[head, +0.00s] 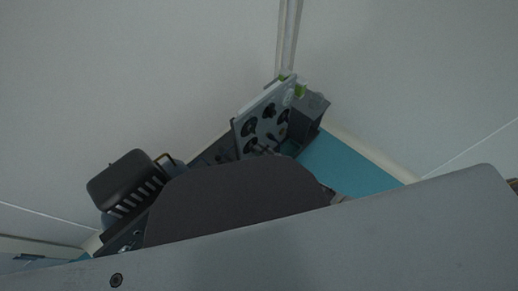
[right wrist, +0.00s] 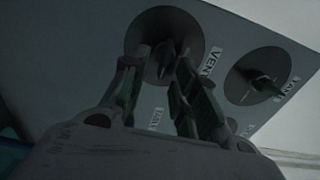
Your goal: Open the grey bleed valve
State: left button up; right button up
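A pale upright valve panel (head: 243,124) with several dark round knobs stands in the middle of the head view. In the right wrist view the panel (right wrist: 90,45) fills the background. A round dial with a handle (right wrist: 160,28), labelled VENT, is straight ahead of my right gripper (right wrist: 157,68). Its two fingers stand apart on either side of the handle, with a gap showing; contact is unclear. In the head view my right gripper (head: 262,148) is small, at the panel's lower knobs. No label reading "bleed" is legible. My left gripper is not seen.
A second dial (right wrist: 258,75) with a handle is right of the first. A dark grey box (head: 307,112) stands right of the panel. A black slotted unit (head: 126,182) is at the left. A bare blue surface (head: 345,167) lies right of the panel. Large dark and grey shapes block the foreground.

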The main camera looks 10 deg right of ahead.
jog(key=v, duration=1)
jog(key=shift+s, duration=0.25)
jog(key=shift+d, duration=0.15)
dwell(0.4)
